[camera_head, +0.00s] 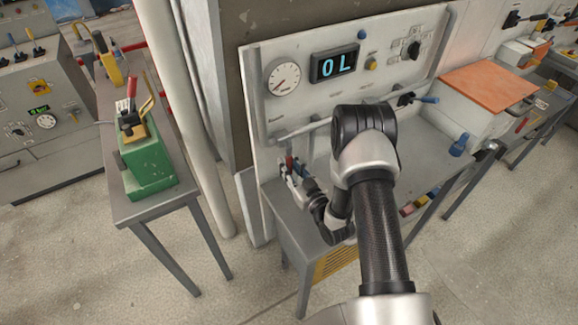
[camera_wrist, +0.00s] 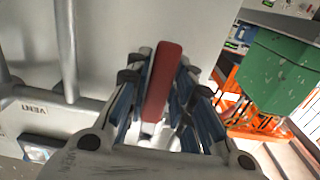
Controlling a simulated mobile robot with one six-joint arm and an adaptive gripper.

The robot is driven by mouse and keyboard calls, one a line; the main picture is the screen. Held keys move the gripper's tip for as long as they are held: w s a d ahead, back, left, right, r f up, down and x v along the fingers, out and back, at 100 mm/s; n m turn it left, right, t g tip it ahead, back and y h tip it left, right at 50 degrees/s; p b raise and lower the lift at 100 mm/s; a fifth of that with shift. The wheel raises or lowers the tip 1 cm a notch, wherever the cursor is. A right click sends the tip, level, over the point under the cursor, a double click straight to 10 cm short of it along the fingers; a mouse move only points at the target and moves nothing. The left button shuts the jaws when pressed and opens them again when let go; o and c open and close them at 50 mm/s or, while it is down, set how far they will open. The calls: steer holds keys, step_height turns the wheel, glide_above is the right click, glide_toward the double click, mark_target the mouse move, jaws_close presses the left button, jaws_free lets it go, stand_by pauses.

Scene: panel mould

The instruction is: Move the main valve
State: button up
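A red lever handle (camera_wrist: 163,80) stands between the fingers of my gripper (camera_wrist: 163,100) in the wrist view. The fingers are drawn in close on both sides of it, with little or no gap showing. I take this handle for the main valve; no label naming it is readable. In the head view my gripper (camera_head: 292,170) is small, at the lower left of the grey panel (camera_head: 328,110), with a bit of red at its tips. The valve's base is hidden by the fingers.
The panel carries a round gauge (camera_head: 283,78) and a display (camera_head: 335,65) reading "0L". A pipe (camera_wrist: 66,50) and a "VENT" label (camera_wrist: 33,108) lie left of my gripper. A green box (camera_head: 148,160) stands on the left bench, and an orange-topped box (camera_head: 490,85) to the right.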

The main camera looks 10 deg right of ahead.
jaws_close()
